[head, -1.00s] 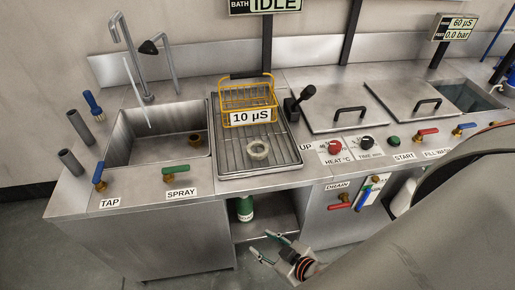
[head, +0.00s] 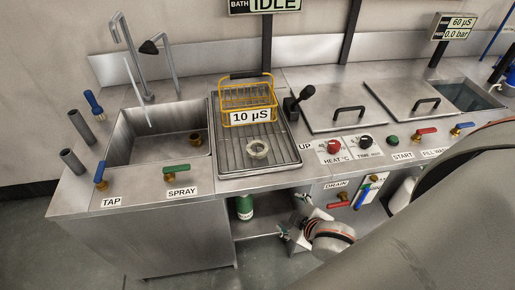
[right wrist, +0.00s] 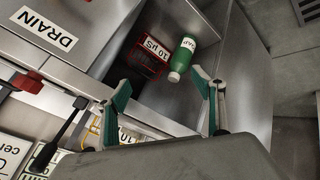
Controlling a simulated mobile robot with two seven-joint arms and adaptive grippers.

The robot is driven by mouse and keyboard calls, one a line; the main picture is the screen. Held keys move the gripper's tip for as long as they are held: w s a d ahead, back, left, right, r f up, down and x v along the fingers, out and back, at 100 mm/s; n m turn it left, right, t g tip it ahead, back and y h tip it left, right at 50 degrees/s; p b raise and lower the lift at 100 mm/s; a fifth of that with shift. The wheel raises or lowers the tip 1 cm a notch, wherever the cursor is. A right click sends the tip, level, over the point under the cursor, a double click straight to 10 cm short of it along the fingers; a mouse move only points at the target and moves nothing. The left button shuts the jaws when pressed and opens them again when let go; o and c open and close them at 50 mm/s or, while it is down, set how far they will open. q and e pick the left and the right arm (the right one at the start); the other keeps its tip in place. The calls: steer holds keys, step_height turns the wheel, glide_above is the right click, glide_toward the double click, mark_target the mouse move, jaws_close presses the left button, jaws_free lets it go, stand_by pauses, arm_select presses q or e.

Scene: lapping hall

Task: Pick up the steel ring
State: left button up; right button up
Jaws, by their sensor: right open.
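The ring does not show in that view. My left gripper is not in view.
The yellow basket (head: 250,104) with a 10 µS sign stands on the rack. A sink (head: 150,145) is to its left, a black lever (head: 299,101) to its right. A green bottle (right wrist: 183,57) and a red basket (right wrist: 150,52) stand in the shelf. The counter edge lies above my gripper.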

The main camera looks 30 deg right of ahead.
steer(key=w+d+r+t+h, duration=0.1)
steer(key=w+d+r, duration=0.1)
steer(key=r, duration=0.3)
steer(key=w+d+r+h, duration=0.1)
steer(key=w+d+r, duration=0.1)
steer(key=r, duration=0.3)
steer(key=w+a+r+n+t+y, duration=0.5)
steer(key=w+a+r+t, duration=0.4)
steer(key=w+a+r, duration=0.85)
steer(key=s+a+r+n+y, duration=0.4)
steer(key=a+r+n+y, duration=0.7)
steer(key=a, duration=0.3)
steer(key=s+a+f+n+g+y, duration=0.1)
steer(key=s+a+n+g+y, duration=0.65)
steer(key=a+n+g, duration=0.35)
steer(key=n+g+h, duration=0.3)
steer(key=g+h, duration=0.5)
steer(key=h, duration=1.2)
glide_above(257, 151)
step_height(257, 151, down, 19)
steer(key=shift+f+p, duration=0.6)
steer(key=shift+f, duration=3.25)
